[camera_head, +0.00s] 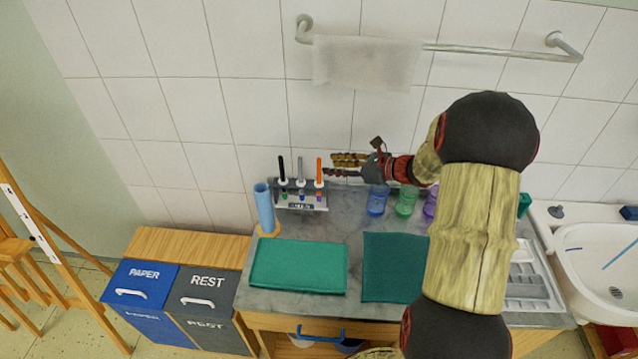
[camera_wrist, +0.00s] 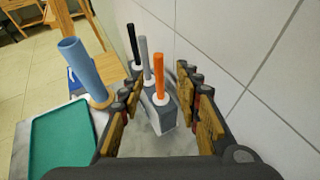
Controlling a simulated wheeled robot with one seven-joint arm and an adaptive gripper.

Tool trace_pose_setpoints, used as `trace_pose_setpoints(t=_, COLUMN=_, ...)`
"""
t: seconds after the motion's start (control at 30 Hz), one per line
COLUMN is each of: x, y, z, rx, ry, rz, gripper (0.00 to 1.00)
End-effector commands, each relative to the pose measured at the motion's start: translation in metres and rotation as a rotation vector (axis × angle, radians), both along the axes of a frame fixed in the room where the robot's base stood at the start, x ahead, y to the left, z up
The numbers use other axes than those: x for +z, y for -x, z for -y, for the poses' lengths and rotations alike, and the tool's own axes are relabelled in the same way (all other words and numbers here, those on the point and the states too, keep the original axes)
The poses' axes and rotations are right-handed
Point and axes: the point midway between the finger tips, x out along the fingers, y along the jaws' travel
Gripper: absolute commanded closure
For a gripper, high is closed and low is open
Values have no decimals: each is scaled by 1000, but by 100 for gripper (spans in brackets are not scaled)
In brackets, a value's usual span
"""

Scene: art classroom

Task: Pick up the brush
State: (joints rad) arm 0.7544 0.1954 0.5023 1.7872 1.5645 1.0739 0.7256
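Three brushes stand upright in a grey holder (camera_head: 300,197) at the back of the counter. They are a black brush (camera_head: 281,168), a grey brush (camera_head: 300,167) and an orange brush (camera_head: 319,171). In the wrist view the orange brush (camera_wrist: 159,73) is nearest, with the grey brush (camera_wrist: 144,58) and black brush (camera_wrist: 132,43) behind it in a row. My gripper (camera_head: 330,166) is open at the right of the holder, its fingers pointing left. In the wrist view the holder (camera_wrist: 164,115) and the orange brush lie between the open fingers, apparently untouched.
A blue roll (camera_head: 264,207) stands left of the holder. Two green mats (camera_head: 298,266) (camera_head: 393,267) lie in front. Blue, green and purple jars (camera_head: 377,201) (camera_head: 405,203) (camera_head: 430,205) stand to the right. The tiled wall (camera_head: 180,105) is close behind.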

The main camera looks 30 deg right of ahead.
Motion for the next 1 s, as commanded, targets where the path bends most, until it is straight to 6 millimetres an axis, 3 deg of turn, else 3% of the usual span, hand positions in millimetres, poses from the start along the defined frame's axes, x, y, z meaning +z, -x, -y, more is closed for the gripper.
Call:
trace_pose_setpoints(t=0.53, x=-25, y=-49, z=-29, rx=7, ry=4, rz=0, gripper=67)
trace_pose_setpoints(t=0.77, x=-24, y=-51, z=-30, rx=4, ry=5, rz=1, gripper=67)
trace_pose_setpoints(t=1.0, x=-24, y=-51, z=-30, rx=5, ry=5, rz=0, gripper=79)
